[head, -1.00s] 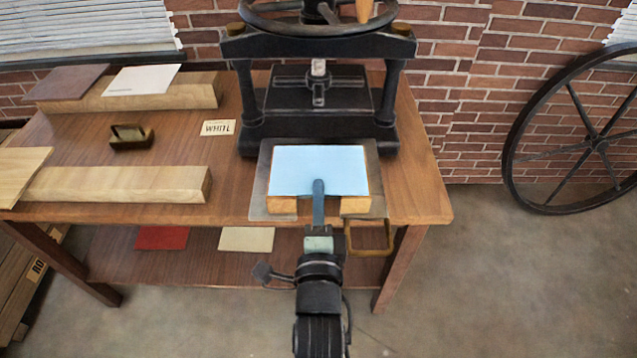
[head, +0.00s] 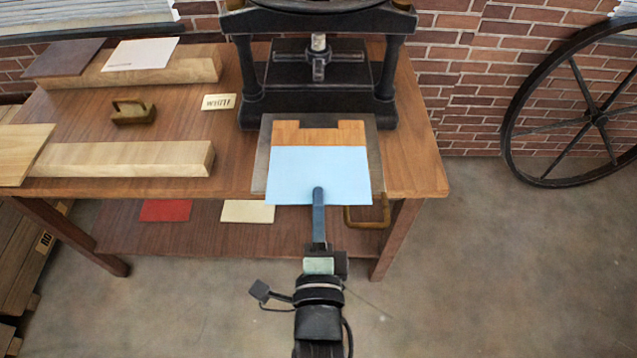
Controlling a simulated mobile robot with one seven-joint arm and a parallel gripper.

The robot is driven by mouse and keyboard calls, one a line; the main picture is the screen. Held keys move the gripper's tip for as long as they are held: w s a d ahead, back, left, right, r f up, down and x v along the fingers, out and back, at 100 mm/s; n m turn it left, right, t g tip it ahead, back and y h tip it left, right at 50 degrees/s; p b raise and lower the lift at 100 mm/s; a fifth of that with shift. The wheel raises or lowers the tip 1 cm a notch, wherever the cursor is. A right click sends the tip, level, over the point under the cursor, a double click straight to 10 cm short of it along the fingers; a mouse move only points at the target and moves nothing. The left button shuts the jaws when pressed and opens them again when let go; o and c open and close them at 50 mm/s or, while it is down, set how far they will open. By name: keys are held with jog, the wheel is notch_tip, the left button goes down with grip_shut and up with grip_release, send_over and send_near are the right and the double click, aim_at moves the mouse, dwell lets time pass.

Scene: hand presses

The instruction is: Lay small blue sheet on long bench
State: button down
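The small blue sheet (head: 318,170) is flat and level in front of the press. My gripper (head: 318,192) is at its near edge, one finger lying over the top of the sheet; the other finger is hidden beneath. It appears shut on that edge. The sheet covers the near part of a wooden block (head: 318,133) on a grey metal plate (head: 262,150), and its near edge reaches the front of the brown wooden bench (head: 225,135). I cannot tell whether this bench is the one called long.
A black press (head: 318,75) stands behind the plate. Two long wooden bars (head: 125,162) lie at left, with a brass-handled block (head: 133,113) and a small card (head: 218,102) nearby. Red (head: 165,210) and cream (head: 247,211) sheets lie on the lower shelf. A large wheel (head: 600,115) stands right.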

jog(key=s+p, duration=0.1)
jog(key=s, duration=0.9)
dwell(0.5)
notch_tip(320, 180, down, 8)
jog(key=w+p, duration=0.2)
jog(key=p, duration=0.4)
jog(key=shift+r, duration=0.25)
jog(key=shift+a, duration=0.1)
dwell(0.4)
